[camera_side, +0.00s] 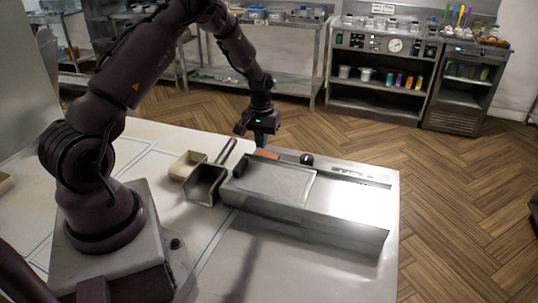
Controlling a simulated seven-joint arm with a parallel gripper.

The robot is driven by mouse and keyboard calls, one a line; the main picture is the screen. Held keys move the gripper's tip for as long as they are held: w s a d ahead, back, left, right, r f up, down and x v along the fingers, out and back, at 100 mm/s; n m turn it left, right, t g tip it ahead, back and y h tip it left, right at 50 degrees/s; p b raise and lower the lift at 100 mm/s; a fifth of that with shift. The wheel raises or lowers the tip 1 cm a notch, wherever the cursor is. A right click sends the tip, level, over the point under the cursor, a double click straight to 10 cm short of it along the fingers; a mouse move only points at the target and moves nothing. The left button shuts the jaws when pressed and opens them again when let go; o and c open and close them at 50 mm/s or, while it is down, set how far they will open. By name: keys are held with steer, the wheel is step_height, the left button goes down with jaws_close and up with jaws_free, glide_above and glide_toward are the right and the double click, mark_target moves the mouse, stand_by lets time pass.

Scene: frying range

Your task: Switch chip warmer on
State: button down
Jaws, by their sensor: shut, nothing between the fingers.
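The frying range (350,212) is a low steel unit on the right half of the worktop. A flat grey panel (280,182) covers its left part. Small controls sit along its far edge: an orange-red piece (267,155) and a black knob (307,159). I cannot tell which control belongs to the chip warmer, or whether it is on. My gripper (261,146) points down at the far left edge of the range, close to the orange-red piece. It is shut and holds nothing. Its fingertips are small here, and contact cannot be told.
A dark metal scoop (205,183) with a black handle and a cream tray (187,165) lie left of the range. The worktop (265,255) in front is clear. Steel shelves (380,85) with bottles stand far behind, across the wooden floor.

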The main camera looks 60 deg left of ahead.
mark_target(262, 153)
steer(key=shift+f, duration=1.25)
stand_by(0.4)
steer(key=shift+r, duration=3.55)
